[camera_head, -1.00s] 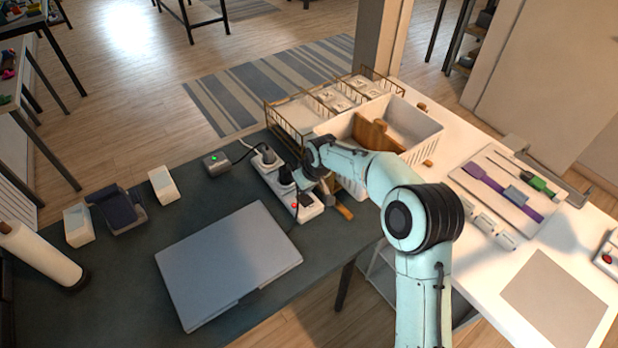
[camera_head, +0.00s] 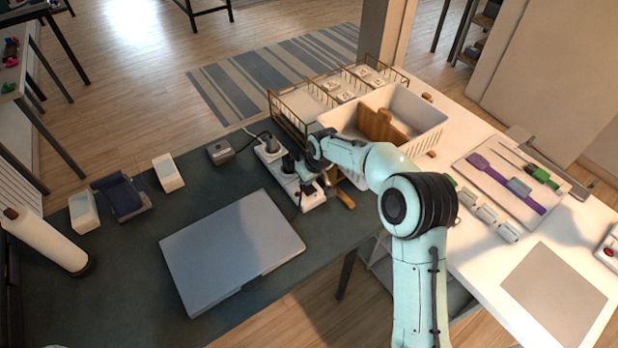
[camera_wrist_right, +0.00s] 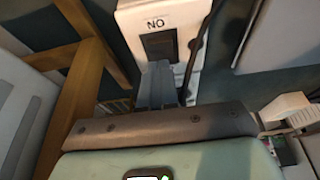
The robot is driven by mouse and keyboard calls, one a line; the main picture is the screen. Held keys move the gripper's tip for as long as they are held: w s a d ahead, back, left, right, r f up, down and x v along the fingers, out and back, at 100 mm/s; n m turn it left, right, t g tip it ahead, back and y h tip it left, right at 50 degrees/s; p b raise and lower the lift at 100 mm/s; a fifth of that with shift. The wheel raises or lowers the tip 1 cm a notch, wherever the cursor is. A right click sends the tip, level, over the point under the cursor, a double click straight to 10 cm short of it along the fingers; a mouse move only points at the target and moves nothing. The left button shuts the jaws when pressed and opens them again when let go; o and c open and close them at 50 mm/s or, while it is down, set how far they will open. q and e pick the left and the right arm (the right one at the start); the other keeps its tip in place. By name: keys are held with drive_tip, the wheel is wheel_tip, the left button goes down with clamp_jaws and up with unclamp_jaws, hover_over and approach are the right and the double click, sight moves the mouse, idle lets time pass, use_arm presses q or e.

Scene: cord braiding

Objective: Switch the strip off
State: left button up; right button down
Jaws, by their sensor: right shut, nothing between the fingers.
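The white power strip (camera_head: 314,199) lies on the dark table top beside the grey laptop, with dark plugs in its sockets. In the right wrist view its end (camera_wrist_right: 128,19) carries an "ON" label, seen upside down, above a dark rocker switch (camera_wrist_right: 159,46). My right gripper (camera_wrist_right: 160,84) is shut and empty, its fingertips at the near edge of the switch; I cannot tell whether they touch it. In the head view the right gripper (camera_head: 309,176) is over the strip and hides part of it. No lit lamp shows on the strip. My left gripper is not in view.
A small grey box (camera_head: 220,152) is cabled to the strip; no light shows on it. The laptop (camera_head: 232,252) lies in front. A white crate (camera_head: 425,118) and a wire rack (camera_head: 290,115) stand close behind and right of the strip. A wooden-handled item (camera_head: 346,200) lies beside it.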

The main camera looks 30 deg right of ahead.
sight(313, 188)
drive_tip(key=shift+s+f+b, duration=0.5)
drive_tip(key=shift+s+f, duration=0.25)
drive_tip(key=shift+s+d+r, duration=0.1)
drive_tip(key=shift+s, duration=0.25)
wheel_tip(313, 188, up, 6)
drive_tip(key=p, duration=0.3)
drive_tip(key=shift+w, duration=0.15)
drive_tip(key=v, duration=0.9)
drive_tip(key=shift+s, duration=0.25)
drive_tip(key=shift+w+r+b, duration=0.1)
drive_tip(key=shift+w+b, duration=0.4)
drive_tip(key=shift+b, duration=0.45)
